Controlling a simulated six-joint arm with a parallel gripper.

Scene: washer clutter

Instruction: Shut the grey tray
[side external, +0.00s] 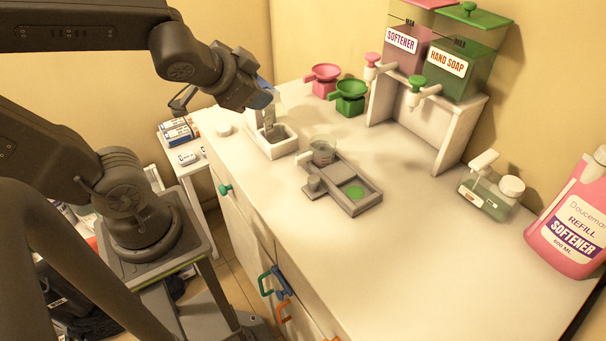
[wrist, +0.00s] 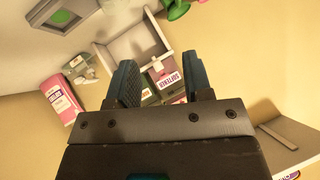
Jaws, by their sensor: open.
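The grey tray (side external: 365,208) lies on the white counter right of my gripper in the side view. It has a dark recess, a round green patch (side external: 354,192) and a grey knob (side external: 314,183) on a part jutting left. The tray also shows at the top left of the wrist view (wrist: 48,27), partly cut off. My gripper (side external: 264,98) is well left of and above it, over a white box. In the wrist view my gripper (wrist: 161,72) is open and empty.
A white box (side external: 283,146) stands left of the tray. A white stand (side external: 457,135) holds two dispensers. A green bottle (side external: 488,196) and pink refill bottle (side external: 572,225) are right. The counter's front is clear.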

